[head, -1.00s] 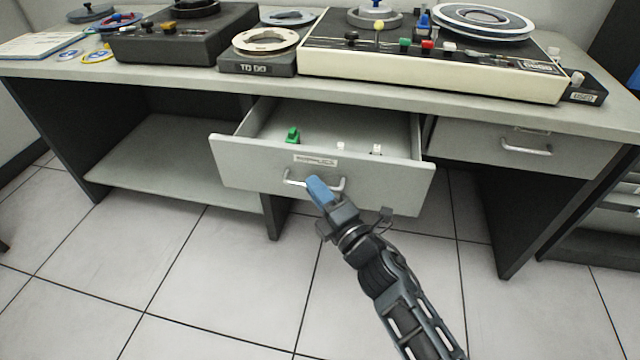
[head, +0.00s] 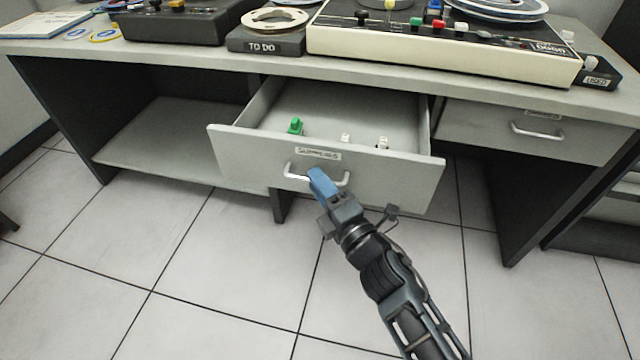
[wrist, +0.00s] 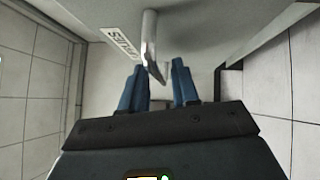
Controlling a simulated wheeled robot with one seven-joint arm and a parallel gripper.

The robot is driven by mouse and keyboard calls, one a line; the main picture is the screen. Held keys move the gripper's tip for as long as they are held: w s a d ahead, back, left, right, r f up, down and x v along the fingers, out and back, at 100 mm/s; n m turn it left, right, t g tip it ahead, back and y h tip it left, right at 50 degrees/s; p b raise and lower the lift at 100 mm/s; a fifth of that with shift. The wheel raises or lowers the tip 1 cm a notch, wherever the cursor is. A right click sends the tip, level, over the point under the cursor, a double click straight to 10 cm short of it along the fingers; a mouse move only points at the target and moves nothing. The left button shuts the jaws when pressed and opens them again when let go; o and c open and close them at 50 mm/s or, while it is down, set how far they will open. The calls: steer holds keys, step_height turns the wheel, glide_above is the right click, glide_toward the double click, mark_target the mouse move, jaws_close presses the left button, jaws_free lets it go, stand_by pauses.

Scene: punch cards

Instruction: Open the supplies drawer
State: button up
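The supplies drawer (head: 400,175) is a grey drawer under the middle of the desk. It is pulled well out, and its inside shows. Its front carries a label (head: 318,154) and a silver bar handle (head: 297,172). My gripper (head: 318,177) is at the handle, its blue fingers covering the handle's middle. In the wrist view the fingers of my gripper (wrist: 160,80) are apart, with the handle (wrist: 150,40) reaching in between them. A gap shows at the right finger, so the fingers do not look clamped.
A green piece (head: 295,126) and two small white pieces (head: 382,143) lie in the drawer. A second drawer (head: 480,130) to the right is closed. The desk top holds machines and a "TO DO" tray (head: 262,48). The tiled floor (head: 200,270) in front is clear.

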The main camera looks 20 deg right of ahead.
steer(key=shift+o, duration=0.3)
steer(key=s+d+f, duration=0.1)
steer(key=s, duration=0.6)
steer(key=shift+s+d, duration=0.15)
steer(key=shift+s, duration=0.15)
steer(key=s+d+r+m+g+h, duration=0.1)
steer(key=s+r+m+g, duration=0.1)
steer(key=s+m, duration=1)
steer(key=s+d+r+m+g+h, duration=0.15)
steer(key=s+m, duration=0.35)
steer(key=s, duration=1.2)
steer(key=s+r+m+p, duration=0.2)
steer(key=r+p, duration=0.4)
steer(key=r, duration=0.2)
steer(key=s+r+m+p, duration=0.2)
steer(key=r+p, duration=0.4)
steer(key=r, duration=0.3)
steer(key=shift+s+d+r+g, duration=0.15)
steer(key=shift+s+r+g, duration=0.1)
steer(key=shift+s+g, duration=0.25)
